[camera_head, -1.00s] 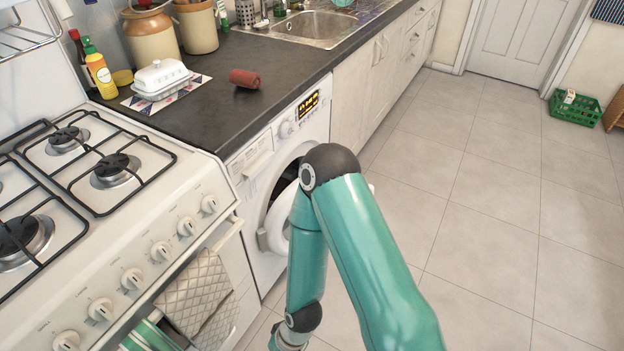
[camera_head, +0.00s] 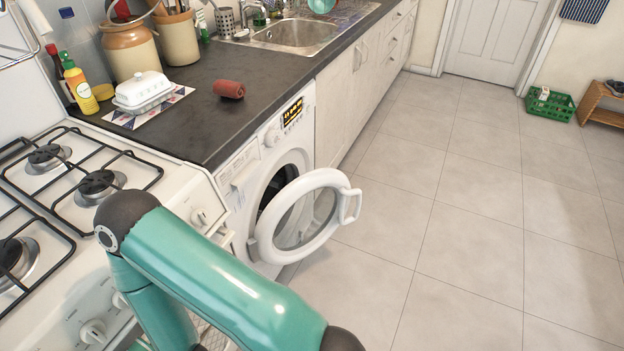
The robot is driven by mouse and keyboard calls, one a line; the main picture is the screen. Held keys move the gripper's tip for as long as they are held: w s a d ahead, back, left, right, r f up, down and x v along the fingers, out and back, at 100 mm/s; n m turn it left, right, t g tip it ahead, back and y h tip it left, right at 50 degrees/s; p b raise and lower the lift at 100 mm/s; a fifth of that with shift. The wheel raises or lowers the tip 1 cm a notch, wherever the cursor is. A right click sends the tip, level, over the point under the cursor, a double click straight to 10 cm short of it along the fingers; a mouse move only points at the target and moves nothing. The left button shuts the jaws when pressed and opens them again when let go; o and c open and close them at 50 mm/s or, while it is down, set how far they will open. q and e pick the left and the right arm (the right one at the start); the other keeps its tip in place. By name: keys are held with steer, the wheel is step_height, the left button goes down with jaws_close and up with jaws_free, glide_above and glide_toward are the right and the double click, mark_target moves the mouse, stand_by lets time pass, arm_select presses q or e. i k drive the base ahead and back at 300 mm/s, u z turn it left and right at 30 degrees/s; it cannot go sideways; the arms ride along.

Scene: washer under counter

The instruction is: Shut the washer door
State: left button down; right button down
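The white washer (camera_head: 243,201) stands under the dark counter, beside the stove. Its round door (camera_head: 264,236) is open and swung out over the floor. The door has a white ring, a clear glass middle and a handle (camera_head: 352,205) on its outer right edge. The drum opening (camera_head: 280,186) shows dark behind the door. One of my teal arms crosses the lower left of the view, in front of the stove and apart from the door in the picture. Its gripper is out of frame. My other gripper does not show either.
The stove (camera_head: 185,190) with several knobs is at the left. A red rolled cloth (camera_head: 229,89) and a white butter dish (camera_head: 144,92) sit on the counter (camera_head: 200,135). The tiled floor (camera_head: 450,220) right of the door is clear. A green crate (camera_head: 550,106) stands far off.

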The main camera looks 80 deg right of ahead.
mark_target(261, 247)
steer(key=z, duration=0.1)
steer(key=k, duration=1.2)
steer(key=z, duration=1.7)
steer(key=i, duration=1)
steer(key=z, duration=0.1)
